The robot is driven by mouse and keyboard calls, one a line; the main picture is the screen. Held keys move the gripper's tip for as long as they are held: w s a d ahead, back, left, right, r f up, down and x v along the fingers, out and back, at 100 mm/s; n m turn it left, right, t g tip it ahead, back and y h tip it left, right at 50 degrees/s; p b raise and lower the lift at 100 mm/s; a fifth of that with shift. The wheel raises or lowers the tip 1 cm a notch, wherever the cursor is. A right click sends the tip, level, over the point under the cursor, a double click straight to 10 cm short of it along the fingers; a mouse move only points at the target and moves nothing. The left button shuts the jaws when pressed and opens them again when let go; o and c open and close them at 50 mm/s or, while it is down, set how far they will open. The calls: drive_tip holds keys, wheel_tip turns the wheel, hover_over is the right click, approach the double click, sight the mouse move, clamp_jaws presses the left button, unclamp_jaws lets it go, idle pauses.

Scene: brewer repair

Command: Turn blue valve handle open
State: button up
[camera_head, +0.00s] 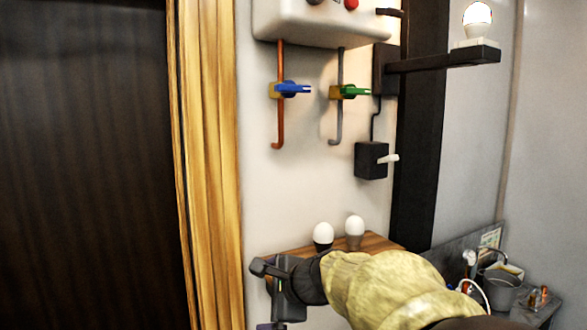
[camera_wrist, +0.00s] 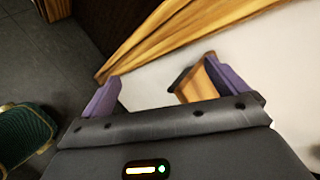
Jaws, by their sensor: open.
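The blue valve handle (camera_head: 293,89) is on a brass body on a vertical copper pipe (camera_head: 279,125) under a white wall box (camera_head: 320,20). The handle points right, across the pipe. My gripper (camera_head: 264,297) is low in the head view, well below the valve and near the wooden shelf, pointing left. It is open and empty. In the wrist view my gripper (camera_wrist: 166,88) has its two purple fingers wide apart, with wall and wood trim beyond. The blue handle is not seen in the wrist view.
A green valve handle (camera_head: 350,91) sits on a grey pipe to the right. A black switch box (camera_head: 371,160) with a white lever is lower right. Two bulbs, one a white bulb (camera_head: 323,233), stand on the wooden shelf (camera_head: 380,241). The wall below the pipes is clear.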

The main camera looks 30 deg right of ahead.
sight(295, 90)
drive_tip(key=s+d+r+m+t, duration=0.1)
drive_tip(key=d+r+m+t, duration=0.3)
drive_tip(key=r, duration=0.7)
drive_tip(key=s+d+r+m+t+h, duration=0.1)
drive_tip(key=d+r+m+t, duration=0.3)
drive_tip(key=r, duration=0.7)
drive_tip(key=s+d+r+m+t+h, duration=0.1)
drive_tip(key=s+d+r+m+t, duration=0.1)
drive_tip(key=d+r+m+t, duration=0.2)
wheel_tip(295, 90, up, 8)
drive_tip(key=m, duration=0.3)
drive_tip(key=shift+b, duration=0.3)
drive_tip(key=shift+w+d, duration=0.1)
drive_tip(key=p+x, duration=0.9)
drive_tip(key=x, duration=0.8)
drive_tip(key=shift+w+d, duration=0.1)
drive_tip(key=shift+w, duration=0.1)
drive_tip(key=shift+s, duration=0.1)
drive_tip(key=c, duration=1)
